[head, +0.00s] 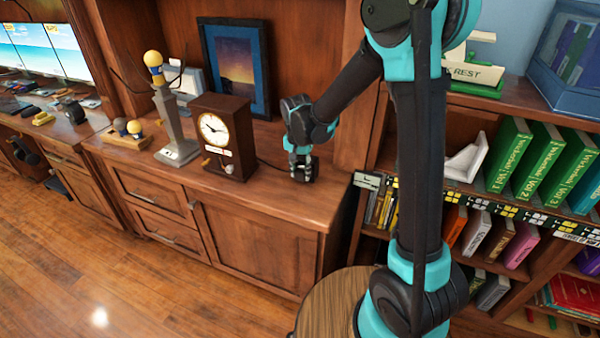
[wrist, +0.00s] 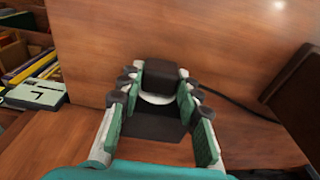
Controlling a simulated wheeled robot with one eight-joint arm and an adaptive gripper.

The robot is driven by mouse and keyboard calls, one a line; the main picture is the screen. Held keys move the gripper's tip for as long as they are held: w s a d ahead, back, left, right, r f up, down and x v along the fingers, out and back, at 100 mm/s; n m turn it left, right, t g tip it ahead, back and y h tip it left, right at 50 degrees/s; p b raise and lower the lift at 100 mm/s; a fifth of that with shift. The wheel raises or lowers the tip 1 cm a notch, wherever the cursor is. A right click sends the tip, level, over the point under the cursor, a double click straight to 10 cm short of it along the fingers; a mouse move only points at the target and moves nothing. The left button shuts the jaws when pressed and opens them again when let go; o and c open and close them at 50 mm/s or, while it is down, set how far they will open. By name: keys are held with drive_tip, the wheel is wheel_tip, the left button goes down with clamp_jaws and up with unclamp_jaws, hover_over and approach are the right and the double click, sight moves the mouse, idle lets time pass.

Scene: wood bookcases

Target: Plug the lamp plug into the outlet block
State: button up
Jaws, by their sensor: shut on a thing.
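My gripper (head: 303,168) reaches down to the counter top, right of the clock. In the wrist view my gripper (wrist: 158,88) has its fingers on either side of a dark block-shaped plug (wrist: 162,74) and is shut on it. A pale round part shows just under the plug. A flat black piece, perhaps the outlet block (wrist: 150,124), lies between the fingers nearer the camera; whether plug and block touch, I cannot tell. A dark cord (wrist: 235,104) runs off to the right. The lamp (head: 172,125), a grey post with a yellow bulb, stands left of the clock.
The wooden clock (head: 223,140) stands close left of my gripper. A framed picture (head: 235,65) leans behind it. A wooden side panel rises behind the gripper. Bookshelves with green books (head: 510,153) are on the right. The counter's front edge (head: 285,222) is bare.

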drive_tip(key=shift+w+d, duration=0.1)
drive_tip(key=shift+w, duration=0.1)
drive_tip(key=o, duration=1.2)
drive_tip(key=shift+o, duration=0.2)
wheel_tip(320, 180, up, 12)
drive_tip(key=s, duration=0.1)
drive_tip(key=shift+s+a, duration=0.15)
drive_tip(key=shift+a, duration=0.1)
